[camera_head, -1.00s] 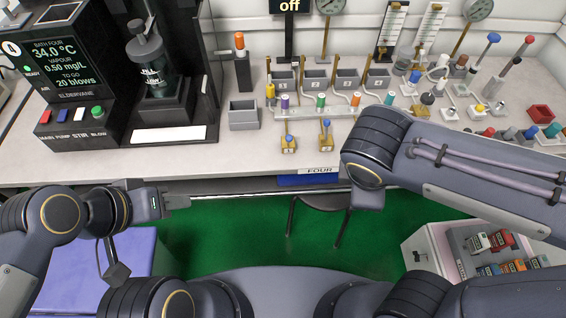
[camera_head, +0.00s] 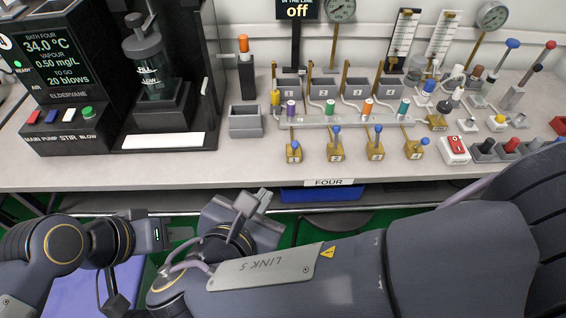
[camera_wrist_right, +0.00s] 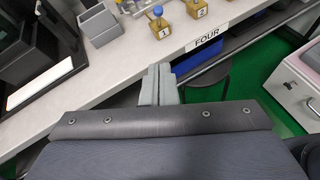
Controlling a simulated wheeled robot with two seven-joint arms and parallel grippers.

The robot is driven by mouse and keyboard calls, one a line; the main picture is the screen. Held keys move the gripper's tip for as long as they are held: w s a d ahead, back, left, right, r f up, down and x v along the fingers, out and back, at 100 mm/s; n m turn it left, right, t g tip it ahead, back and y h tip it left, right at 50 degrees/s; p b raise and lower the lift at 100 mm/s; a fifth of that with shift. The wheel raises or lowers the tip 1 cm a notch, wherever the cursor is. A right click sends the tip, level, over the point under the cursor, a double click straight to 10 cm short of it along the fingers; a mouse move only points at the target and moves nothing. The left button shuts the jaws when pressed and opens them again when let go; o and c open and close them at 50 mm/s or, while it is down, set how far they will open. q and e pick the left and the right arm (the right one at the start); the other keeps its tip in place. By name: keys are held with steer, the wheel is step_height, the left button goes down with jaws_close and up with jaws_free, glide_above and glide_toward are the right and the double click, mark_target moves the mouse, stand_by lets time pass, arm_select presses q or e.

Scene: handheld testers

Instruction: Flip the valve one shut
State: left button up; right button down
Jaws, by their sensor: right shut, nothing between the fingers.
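Valve one (camera_head: 294,153) is a small brass block marked 1 at the front of the bench, with a short lever ending in a blue knob. The lever stands roughly upright. It also shows at the top of the right wrist view (camera_wrist_right: 158,27). My right gripper (camera_head: 262,197) is below and left of it in the head view, in front of the bench edge, apart from it. Its grey fingers (camera_wrist_right: 159,72) are together and empty. My left gripper (camera_head: 182,233) is at lower left, away from the valve, its fingertips partly hidden by the right hand.
Valves two (camera_head: 336,150), three (camera_head: 376,149) and four (camera_head: 415,149) stand right of valve one. A manifold (camera_head: 335,121) with coloured plugs lies behind. A grey bin (camera_head: 245,122) stands at left. Bare bench top lies before the valves; the FOUR label (camera_head: 329,182) marks its front edge.

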steer(key=b, duration=0.2)
glide_toward(294, 149)
step_height(294, 149, down, 4)
steer(key=w, duration=0.4)
steer(key=w+d, duration=0.1)
steer(key=shift+w+d+r+b, duration=0.1)
steer(key=shift+w+r+b, duration=0.1)
steer(key=shift+r+b, duration=0.15)
